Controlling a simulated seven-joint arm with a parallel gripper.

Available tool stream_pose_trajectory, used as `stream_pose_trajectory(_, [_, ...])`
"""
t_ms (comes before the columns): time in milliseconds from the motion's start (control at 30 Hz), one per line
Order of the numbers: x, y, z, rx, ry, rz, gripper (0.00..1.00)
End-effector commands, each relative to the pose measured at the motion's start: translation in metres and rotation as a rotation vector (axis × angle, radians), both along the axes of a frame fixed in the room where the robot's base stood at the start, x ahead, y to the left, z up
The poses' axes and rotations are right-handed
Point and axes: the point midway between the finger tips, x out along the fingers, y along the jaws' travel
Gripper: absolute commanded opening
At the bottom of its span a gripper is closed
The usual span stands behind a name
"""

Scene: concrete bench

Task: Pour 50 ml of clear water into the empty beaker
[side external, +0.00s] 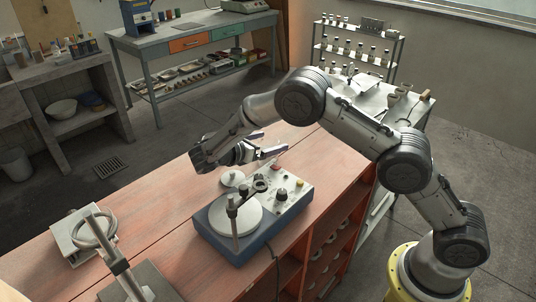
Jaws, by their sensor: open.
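My gripper (270,144) is open, with its two fingers apart and pointing right. It hangs above the reddish bench (165,215), just behind a blue-based device. I see nothing held between the fingers. I cannot make out a beaker or a vessel of clear water on the bench. My arm and the device may hide part of the bench top.
The blue device (208,232) has a round pale plate (236,217), an upright post and knobs. A small pale disc (232,178) lies behind it. A ring-topped box (80,236) and a metal stand (112,258) are at left. Bare bench lies between.

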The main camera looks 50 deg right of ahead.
Motion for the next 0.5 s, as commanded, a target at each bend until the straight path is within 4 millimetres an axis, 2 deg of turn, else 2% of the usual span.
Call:
stream_pose_trajectory(167, [0.0, -0.0004, -0.0001, 0.0, 0.0, 0.001, 1.0])
stream_pose_trajectory(200, [0.0, -0.0003, -0.0001, 0.0, 0.0, 0.001, 0.96])
stream_pose_trajectory(500, [0.0, -0.0001, 0.0, 0.0, 0.0, 0.001, 0.42])
